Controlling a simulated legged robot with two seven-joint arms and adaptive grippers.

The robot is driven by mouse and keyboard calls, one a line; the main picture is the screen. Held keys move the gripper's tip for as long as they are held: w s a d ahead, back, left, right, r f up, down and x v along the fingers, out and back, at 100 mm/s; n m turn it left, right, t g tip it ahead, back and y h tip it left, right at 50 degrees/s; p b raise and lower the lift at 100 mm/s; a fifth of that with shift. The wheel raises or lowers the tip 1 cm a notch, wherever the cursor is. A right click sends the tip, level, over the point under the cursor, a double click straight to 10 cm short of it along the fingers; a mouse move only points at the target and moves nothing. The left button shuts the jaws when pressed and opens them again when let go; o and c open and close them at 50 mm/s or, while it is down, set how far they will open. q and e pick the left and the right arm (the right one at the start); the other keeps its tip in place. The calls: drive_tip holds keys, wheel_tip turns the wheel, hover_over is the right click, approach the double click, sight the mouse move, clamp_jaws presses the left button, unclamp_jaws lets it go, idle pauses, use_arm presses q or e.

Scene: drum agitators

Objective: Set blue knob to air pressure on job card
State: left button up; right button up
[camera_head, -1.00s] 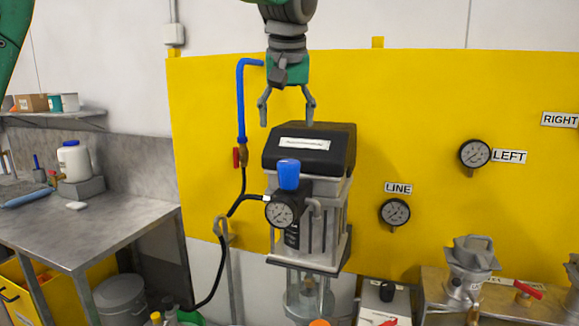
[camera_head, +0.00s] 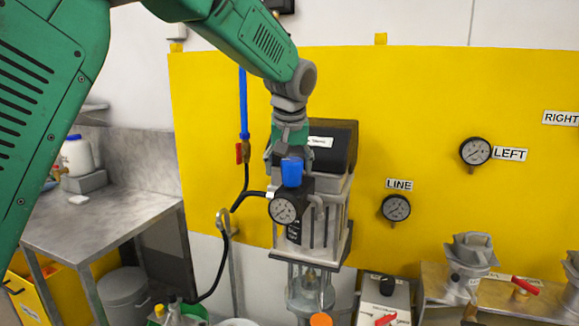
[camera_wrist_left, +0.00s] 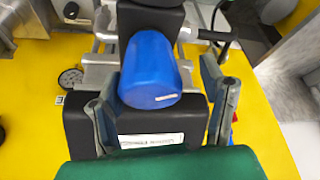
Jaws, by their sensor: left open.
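The blue knob (camera_head: 292,172) sits upright on top of the black regulator body, above a round pressure gauge (camera_head: 283,209). My left gripper (camera_head: 287,162) is just above and around the upper part of the knob in the head view, partly hiding the black unit behind it. In the left wrist view the blue knob (camera_wrist_left: 150,70) stands between the two spread fingers of the left gripper (camera_wrist_left: 160,100), with a gap visible on each side. The gripper is open. The job card cannot be made out. My right gripper is not in view.
The black-topped pump unit (camera_head: 332,150) stands right behind the knob. A black hose (camera_head: 245,197) runs to its left. LINE (camera_head: 396,208) and LEFT (camera_head: 475,151) gauges hang on the yellow panel (camera_head: 420,100). A metal table (camera_head: 100,225) stands at left.

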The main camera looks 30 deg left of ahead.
use_arm(q)
drive_tip(key=shift+w+d, duration=0.1)
drive_tip(key=shift+d, duration=0.35)
drive_tip(key=c, duration=1.3)
drive_tip(key=shift+o, duration=0.2)
drive_tip(key=shift+d, duration=0.1)
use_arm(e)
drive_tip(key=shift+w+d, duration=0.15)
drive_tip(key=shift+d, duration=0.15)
